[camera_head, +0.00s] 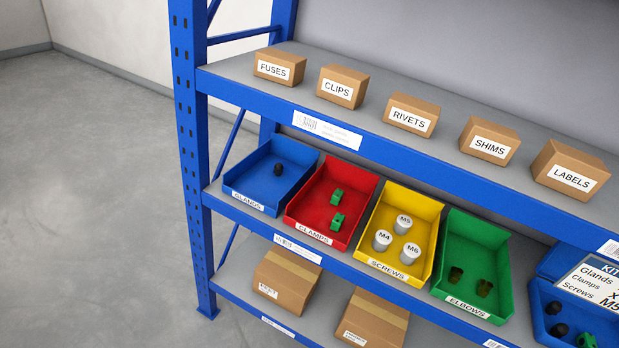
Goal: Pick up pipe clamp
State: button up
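Two green pipe clamps lie in the red bin labelled CLAMPS (304,205) on the middle shelf. The rear clamp (337,196) is near the middle of the bin floor, and the front clamp (337,222) is close below it. Another small green piece, which looks like a clamp (586,341), lies in the blue kit tray (540,318) at the lower right, partly cut off by the frame edge. My gripper is not in view.
Blue GLANDS bin (240,188), yellow SCREWS bin (376,245) and green ELBOWS bin (492,262) flank the red bin. Cartons (285,285) sit below. Open floor (80,200) is at left.

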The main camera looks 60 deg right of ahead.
aim_at(338, 222)
jog(key=z, duration=0.3)
jog(key=i, duration=0.95)
jog(key=z, duration=0.6)
